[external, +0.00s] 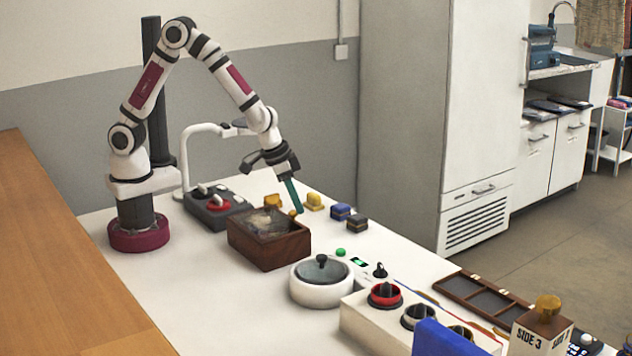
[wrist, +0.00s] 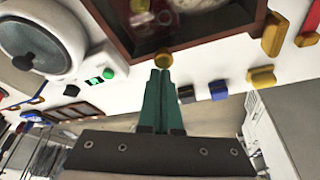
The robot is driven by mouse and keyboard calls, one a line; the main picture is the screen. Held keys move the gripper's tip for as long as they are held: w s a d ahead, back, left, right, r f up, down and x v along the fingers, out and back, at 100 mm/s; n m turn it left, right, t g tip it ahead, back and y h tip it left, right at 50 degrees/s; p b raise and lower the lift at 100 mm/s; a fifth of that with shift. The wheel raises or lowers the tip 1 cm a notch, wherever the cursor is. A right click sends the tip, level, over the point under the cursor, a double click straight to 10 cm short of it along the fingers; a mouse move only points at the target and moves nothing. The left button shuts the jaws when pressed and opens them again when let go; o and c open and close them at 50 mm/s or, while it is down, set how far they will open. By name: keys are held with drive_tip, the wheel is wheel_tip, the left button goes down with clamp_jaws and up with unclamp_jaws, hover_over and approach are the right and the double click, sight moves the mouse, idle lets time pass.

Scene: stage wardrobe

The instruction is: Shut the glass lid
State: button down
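A dark wooden box (external: 270,246) stands on the white table below my gripper, its top showing a greyish, glassy area. In the wrist view the box (wrist: 205,52) fills the top, with small things visible inside its frame. A small brass knob (wrist: 163,60) sits at the box's edge, right by my fingertips; I cannot tell whether they touch. My gripper (external: 297,208) points down at the box's far right side. Its green fingers (wrist: 160,76) lie together, with nothing visible between them. I cannot tell how far the box's glass is closed. A white pot (external: 320,291) has a glass lid (external: 322,269) resting on it.
Yellow (external: 314,201), blue (external: 341,211) and dark blocks (external: 357,222) stand right of the box. A dark switch unit (external: 215,210) is on its left. A white panel with round cups (external: 375,326) and a wooden tray (external: 480,296) lie nearer the front.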

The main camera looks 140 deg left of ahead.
drive_tip(key=w+a, duration=0.2)
drive_tip(key=a, duration=0.2)
drive_tip(key=v, duration=1.1)
drive_tip(key=d+r+m, duration=0.2)
drive_tip(key=d+m, duration=0.2)
drive_tip(key=d, duration=0.6)
drive_tip(key=s+d+m+g+h, duration=0.1)
drive_tip(key=s+d+m+g, duration=0.1)
drive_tip(key=s+d+m, duration=1.2)
drive_tip(key=s+d, duration=0.2)
drive_tip(key=d, duration=0.3)
drive_tip(key=shift+f+h, duration=0.3)
drive_tip(key=shift+h, duration=0.1)
drive_tip(key=c, duration=1.6)
unclamp_jaws()
